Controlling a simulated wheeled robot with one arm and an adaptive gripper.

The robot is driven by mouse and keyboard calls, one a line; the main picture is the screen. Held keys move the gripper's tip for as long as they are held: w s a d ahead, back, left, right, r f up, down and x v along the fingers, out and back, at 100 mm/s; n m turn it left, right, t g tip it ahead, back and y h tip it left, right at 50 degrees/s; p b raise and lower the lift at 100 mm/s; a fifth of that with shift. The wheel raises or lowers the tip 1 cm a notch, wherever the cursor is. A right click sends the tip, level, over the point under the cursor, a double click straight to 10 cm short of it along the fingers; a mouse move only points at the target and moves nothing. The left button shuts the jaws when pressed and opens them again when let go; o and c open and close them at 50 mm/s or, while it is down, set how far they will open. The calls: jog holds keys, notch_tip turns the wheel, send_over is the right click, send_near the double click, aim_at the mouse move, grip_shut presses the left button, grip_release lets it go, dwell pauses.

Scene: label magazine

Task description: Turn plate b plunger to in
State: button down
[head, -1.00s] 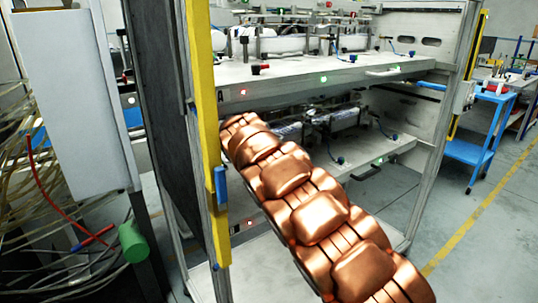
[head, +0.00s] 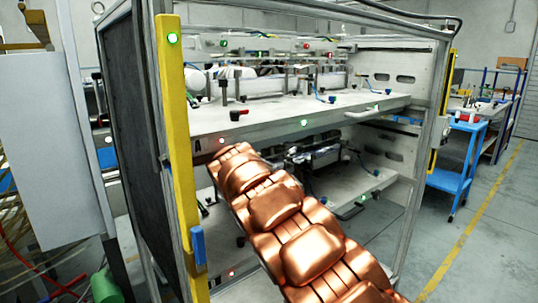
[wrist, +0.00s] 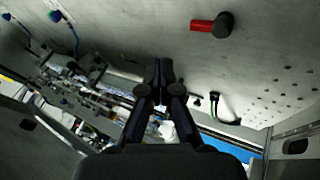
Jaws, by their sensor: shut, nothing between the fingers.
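Upper plate A (head: 290,122), marked with an A, and a lower plate (head: 350,190), which I take as plate b, sit in the metal frame. The lower plate's label is hidden in the head view, and I cannot make out its plunger there. In the wrist view a plunger with a red handle and black knob (wrist: 212,25) stands on a grey plate surface (wrist: 130,30), its red end pointing left. My gripper (wrist: 160,68) is shut and empty, below and left of that plunger in the picture, apart from it. The head view does not show my gripper.
A yellow post (head: 175,150) with a blue handle (head: 198,246) stands at the frame's left front. A red-and-black knob (head: 236,115) sits on plate A. Blue-tipped cables (wrist: 62,25) and fixtures show in the wrist view. A blue cart (head: 458,160) stands right; floor is clear before it.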

jog(key=s+d+m+g+h, duration=0.1)
jog(key=s+d+m+g, duration=0.4)
jog(key=s+d, duration=1.6)
jog(key=s+d+f+m+g+y, duration=0.15)
jog(key=s+f, duration=0.25)
jog(key=s, duration=1.3)
jog(key=s+f+g+y, duration=0.2)
jog(key=s+f+g, duration=0.15)
jog(key=s, duration=1.25)
notch_tip(320, 180, up, 16)
jog(key=w+t+p, duration=0.1)
jog(key=p, duration=1.3)
jog(key=shift+d+p, duration=0.25)
jog(key=shift+p, duration=0.15)
jog(key=shift+h, duration=0.25)
